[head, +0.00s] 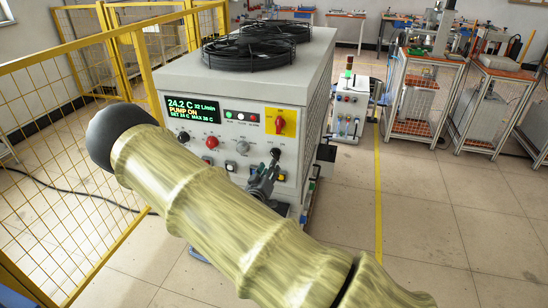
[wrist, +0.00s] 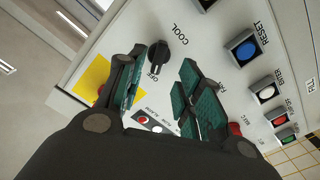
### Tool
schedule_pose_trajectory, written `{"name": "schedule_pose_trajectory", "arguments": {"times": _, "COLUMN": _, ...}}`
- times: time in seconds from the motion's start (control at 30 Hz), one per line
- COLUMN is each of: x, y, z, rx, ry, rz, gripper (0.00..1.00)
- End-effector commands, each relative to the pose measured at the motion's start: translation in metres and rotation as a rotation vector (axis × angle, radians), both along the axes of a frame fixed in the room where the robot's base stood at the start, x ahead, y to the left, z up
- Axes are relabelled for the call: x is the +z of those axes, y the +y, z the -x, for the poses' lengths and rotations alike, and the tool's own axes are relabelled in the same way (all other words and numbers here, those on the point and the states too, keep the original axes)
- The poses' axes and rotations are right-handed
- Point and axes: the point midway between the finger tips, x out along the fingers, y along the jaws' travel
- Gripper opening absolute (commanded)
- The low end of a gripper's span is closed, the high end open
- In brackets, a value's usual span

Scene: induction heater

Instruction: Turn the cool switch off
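The cool switch (wrist: 159,56) is a black rotary knob on the light grey panel, with "COOL" and "OFF" printed beside it in the wrist view. Its exact setting is hard to tell. My gripper (wrist: 161,72) is open, with teal pads on its fingers. The knob shows in the gap between the fingertips, closer to the left finger; I see no clear contact. In the head view my gripper (head: 265,178) is at the lower right of the heater's front panel, just below a black knob (head: 276,153). My arm hides part of the panel's lower left.
The heater cabinet (head: 312,65) carries black fans and a lit display (head: 193,107). A red-and-yellow main switch (head: 281,123) and several buttons share the panel, including a blue one (wrist: 245,48). A yellow mesh fence (head: 60,150) stands left.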

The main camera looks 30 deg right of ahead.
Motion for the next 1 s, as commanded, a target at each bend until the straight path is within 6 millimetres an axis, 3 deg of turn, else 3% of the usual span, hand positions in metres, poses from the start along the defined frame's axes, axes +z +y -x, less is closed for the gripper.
{"name": "schedule_pose_trajectory", "arguments": {"times": 0.4, "x": 0.002, "y": -0.048, "z": -0.039, "rx": -0.001, "ry": -0.001, "rz": -0.001, "gripper": 0.36}}
{"name": "schedule_pose_trajectory", "arguments": {"times": 0.9, "x": 0.0, "y": -0.057, "z": -0.047, "rx": 0.0, "ry": 0.001, "rz": -0.001, "gripper": 0.36}}
{"name": "schedule_pose_trajectory", "arguments": {"times": 1.0, "x": 0.0, "y": -0.056, "z": -0.047, "rx": 0.0, "ry": 0.001, "rz": -0.001, "gripper": 0.17}}
